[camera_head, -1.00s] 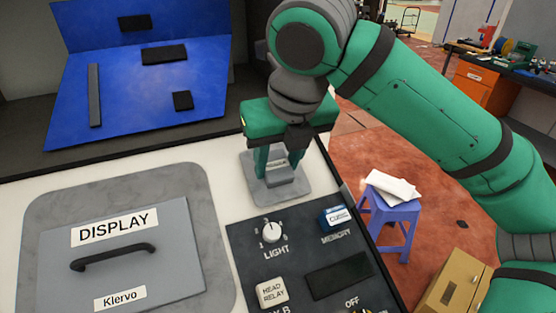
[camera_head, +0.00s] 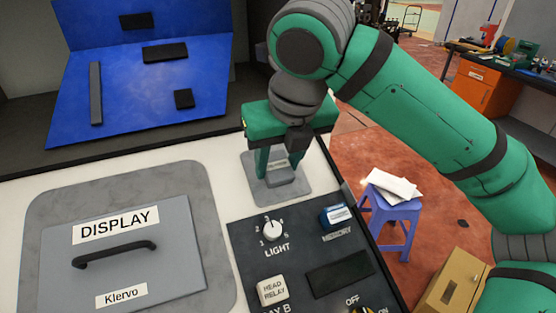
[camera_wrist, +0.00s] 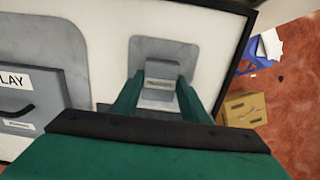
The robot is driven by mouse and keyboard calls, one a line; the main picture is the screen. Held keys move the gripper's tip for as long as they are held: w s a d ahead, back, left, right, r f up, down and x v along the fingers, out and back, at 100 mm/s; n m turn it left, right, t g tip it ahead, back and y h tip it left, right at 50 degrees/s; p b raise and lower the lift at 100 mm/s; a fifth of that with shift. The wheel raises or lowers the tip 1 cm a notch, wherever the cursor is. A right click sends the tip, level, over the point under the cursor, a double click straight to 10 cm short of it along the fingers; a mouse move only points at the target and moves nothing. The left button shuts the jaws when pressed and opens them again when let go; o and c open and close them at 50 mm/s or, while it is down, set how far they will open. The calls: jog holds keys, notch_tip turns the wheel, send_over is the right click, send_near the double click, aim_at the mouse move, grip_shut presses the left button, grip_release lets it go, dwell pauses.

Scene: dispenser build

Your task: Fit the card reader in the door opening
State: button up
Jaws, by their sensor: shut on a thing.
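The card reader (camera_head: 282,177) is a small grey block with a pale label, between the fingers of my gripper (camera_head: 279,163). My gripper is shut on it, pointing down at the door's white panel. In the wrist view the card reader (camera_wrist: 162,70) shows between the two green fingers of my gripper (camera_wrist: 160,98). A grey rounded plate (camera_head: 254,190) on the white panel surrounds the reader's place; it also shows in the wrist view (camera_wrist: 142,48). The reader is over this plate and looks at or very near its surface. The opening itself is hidden, so I cannot tell how deep the reader sits.
A grey DISPLAY cover (camera_head: 170,275) with a black handle lies left. A dark control panel (camera_head: 300,258) with a knob and relays is just in front. A blue board (camera_head: 120,95) with black parts stands behind. A blue stool (camera_head: 395,212) and cardboard box (camera_head: 452,285) are right.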

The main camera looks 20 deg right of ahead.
dwell(0.3)
jog(key=o, duration=1.7)
jog(key=shift+o, duration=0.2)
jog(key=shift+r, duration=0.15)
jog(key=shift+v, duration=2.65)
jog(key=shift+s+d+r, duration=0.1)
jog(key=shift+r, duration=0.05)
